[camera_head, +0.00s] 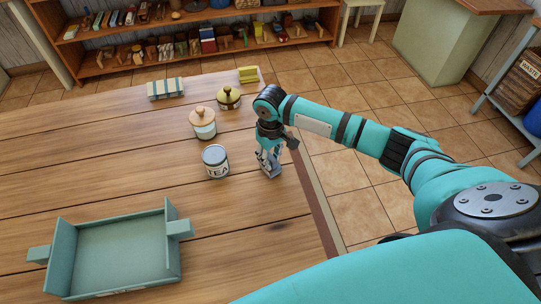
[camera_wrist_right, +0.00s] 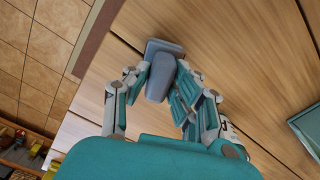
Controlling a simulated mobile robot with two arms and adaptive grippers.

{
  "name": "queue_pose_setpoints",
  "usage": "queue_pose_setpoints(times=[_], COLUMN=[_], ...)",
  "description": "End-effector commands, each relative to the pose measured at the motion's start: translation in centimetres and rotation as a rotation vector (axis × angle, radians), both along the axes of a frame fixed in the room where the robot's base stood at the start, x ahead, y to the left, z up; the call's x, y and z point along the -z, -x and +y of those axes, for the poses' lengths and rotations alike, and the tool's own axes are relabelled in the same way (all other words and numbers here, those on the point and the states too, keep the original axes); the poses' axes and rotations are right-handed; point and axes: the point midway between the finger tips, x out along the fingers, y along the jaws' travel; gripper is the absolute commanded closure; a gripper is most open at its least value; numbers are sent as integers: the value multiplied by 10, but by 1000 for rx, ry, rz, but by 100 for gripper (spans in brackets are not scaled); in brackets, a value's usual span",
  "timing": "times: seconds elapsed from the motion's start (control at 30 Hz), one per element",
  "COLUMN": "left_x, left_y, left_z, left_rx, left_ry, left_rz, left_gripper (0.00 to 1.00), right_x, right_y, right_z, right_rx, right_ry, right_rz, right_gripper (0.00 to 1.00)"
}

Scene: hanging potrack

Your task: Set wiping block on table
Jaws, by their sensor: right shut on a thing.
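The wiping block (camera_wrist_right: 160,79) is a grey-blue block with a narrower raised grip on a wider flat base. In the right wrist view my right gripper (camera_wrist_right: 164,82) is shut around its raised grip. In the head view the right gripper (camera_head: 268,163) is low over the table (camera_head: 120,196) near its right edge, and a bit of the grey block (camera_head: 270,174) shows under the fingers. Whether its base touches the wood I cannot tell for certain. My left gripper is out of view.
A tin marked TEA (camera_head: 216,162) stands just left of the right gripper. Two lidded jars (camera_head: 203,124) (camera_head: 229,98), a striped box (camera_head: 166,89) and a yellow block (camera_head: 248,75) are farther back. A green tray (camera_head: 120,254) lies at front left. Bare wood lies between tray and tin.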

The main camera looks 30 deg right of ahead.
Motion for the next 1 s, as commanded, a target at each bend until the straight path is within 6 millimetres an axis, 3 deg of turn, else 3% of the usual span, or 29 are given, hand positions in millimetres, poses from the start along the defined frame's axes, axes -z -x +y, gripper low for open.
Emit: queue_pose_setpoints(times=[0.33, 0.37, 0.53, 0.83, 1.0], left_x=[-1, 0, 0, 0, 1], left_y=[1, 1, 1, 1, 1], left_z=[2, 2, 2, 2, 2], left_rx=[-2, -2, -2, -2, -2], left_ry=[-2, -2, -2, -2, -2], left_rz=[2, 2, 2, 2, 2], left_gripper=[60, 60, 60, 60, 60], right_x=[3, 3, 3, 1, -21], right_y=[0, 0, 0, 0, -2], right_z=[1, 1, 1, 0, 1], right_rx=[0, 0, 0, 0, 0], right_ry=[0, 0, 0, 0, -2], right_rz=[-1, -1, -1, -2, -6], right_gripper=[100, 74, 54, 54, 54])
